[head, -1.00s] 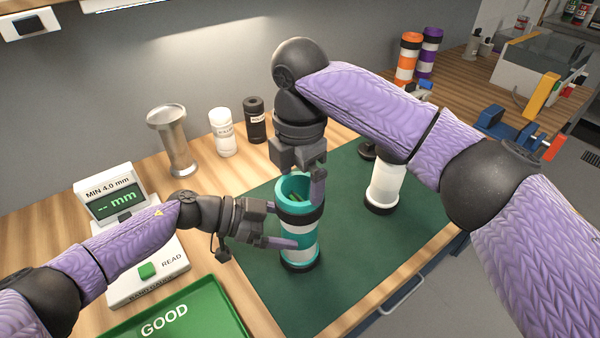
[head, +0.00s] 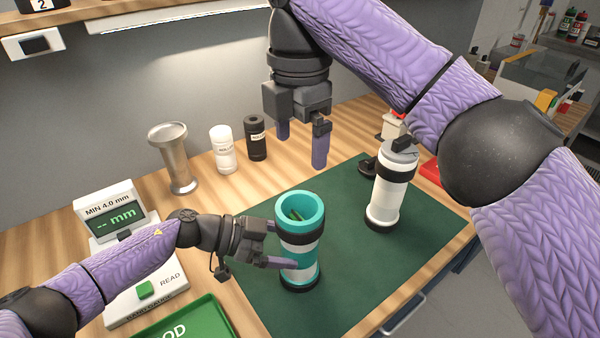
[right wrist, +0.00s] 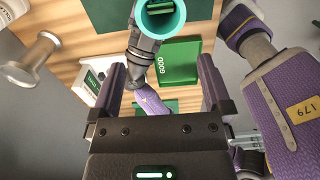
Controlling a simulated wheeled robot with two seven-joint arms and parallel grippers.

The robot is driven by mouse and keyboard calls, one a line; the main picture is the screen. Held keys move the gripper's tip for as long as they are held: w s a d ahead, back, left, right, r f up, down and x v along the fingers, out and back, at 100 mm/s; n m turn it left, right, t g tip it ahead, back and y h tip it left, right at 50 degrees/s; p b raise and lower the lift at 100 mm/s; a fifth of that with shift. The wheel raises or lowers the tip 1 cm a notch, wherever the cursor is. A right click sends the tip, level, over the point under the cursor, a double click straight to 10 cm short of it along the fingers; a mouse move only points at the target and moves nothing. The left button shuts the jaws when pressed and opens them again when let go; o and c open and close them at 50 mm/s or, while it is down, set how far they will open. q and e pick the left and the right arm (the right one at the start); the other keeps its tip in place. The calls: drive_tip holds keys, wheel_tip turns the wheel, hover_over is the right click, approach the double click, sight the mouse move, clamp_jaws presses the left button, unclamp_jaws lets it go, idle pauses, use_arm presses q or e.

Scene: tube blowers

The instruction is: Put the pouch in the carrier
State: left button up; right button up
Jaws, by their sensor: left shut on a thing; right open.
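The carrier (head: 301,222), a teal and white tube with black bands, stands upright on the green mat with its top open. A green item that looks like the pouch (head: 296,215) lies inside its mouth, mostly hidden by the wall. It also shows in the right wrist view (right wrist: 162,22). My left gripper (head: 281,244) is shut on the carrier's side from the left. My right gripper (head: 302,148) is open and empty, above and behind the carrier's mouth. In the right wrist view nothing is between its fingers (right wrist: 162,72).
A white tube with black bands (head: 388,190) stands on the mat (head: 345,265) to the right. A metal funnel-topped stand (head: 177,160), a white bottle (head: 223,150) and a black bottle (head: 256,138) stand behind. A gauge (head: 112,215) and green tray (head: 195,320) are at left.

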drive_tip(key=shift+r, duration=0.95)
use_arm(q)
drive_tip(key=o, duration=1.1)
